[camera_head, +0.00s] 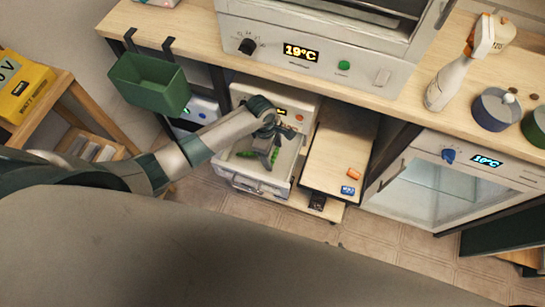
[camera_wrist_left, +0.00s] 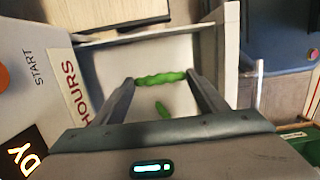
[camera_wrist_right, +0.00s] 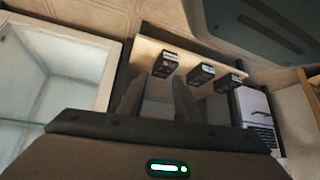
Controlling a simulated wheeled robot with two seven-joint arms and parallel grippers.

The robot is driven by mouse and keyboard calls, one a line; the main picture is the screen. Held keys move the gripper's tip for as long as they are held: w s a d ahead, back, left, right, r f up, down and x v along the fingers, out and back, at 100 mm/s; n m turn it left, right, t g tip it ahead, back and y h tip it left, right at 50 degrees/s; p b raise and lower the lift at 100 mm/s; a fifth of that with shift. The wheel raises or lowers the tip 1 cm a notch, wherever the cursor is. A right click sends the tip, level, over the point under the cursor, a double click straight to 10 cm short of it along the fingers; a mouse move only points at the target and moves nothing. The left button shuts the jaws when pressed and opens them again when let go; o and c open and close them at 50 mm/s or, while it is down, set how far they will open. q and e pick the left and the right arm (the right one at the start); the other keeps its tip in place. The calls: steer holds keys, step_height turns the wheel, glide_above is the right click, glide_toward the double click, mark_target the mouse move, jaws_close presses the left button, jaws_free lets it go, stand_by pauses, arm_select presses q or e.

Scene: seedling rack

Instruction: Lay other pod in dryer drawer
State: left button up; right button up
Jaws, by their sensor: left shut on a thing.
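A green pod (camera_wrist_left: 160,78) is held between the fingertips of my left gripper (camera_wrist_left: 160,76), which is shut on it. In the head view this gripper (camera_head: 272,152) is over the pulled-out white dryer drawer (camera_head: 258,188), and the held pod (camera_head: 274,156) shows at its tips. The drawer's pale wall (camera_wrist_left: 232,50) shows in the left wrist view. Another green pod (camera_wrist_left: 162,110) lies on the drawer floor; it also shows in the head view (camera_head: 245,154). I cannot tell how high the held pod is above the floor. My right gripper (camera_wrist_right: 159,80) is open and empty.
The dryer (camera_head: 242,92) stands under the bench, with a wooden board (camera_head: 335,160) bearing small orange and blue items to its right. A green bin (camera_head: 150,86) hangs at left. A glass-fronted cabinet (camera_head: 430,185) is at right. A spray bottle (camera_head: 450,75) stands on the bench.

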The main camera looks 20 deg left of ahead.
mark_target(273, 158)
steer(key=shift+s+a, duration=0.1)
steer(key=shift+s, duration=0.05)
arm_select(q)
steer(key=shift+f, duration=0.15)
step_height(273, 158, down, 3)
steer(key=shift+r, duration=0.1)
steer(key=shift+f, duration=0.55)
arm_select(e)
steer(key=shift+w+d+r, duration=0.25)
steer(key=shift+w, duration=0.25)
steer(key=shift+a, duration=0.1)
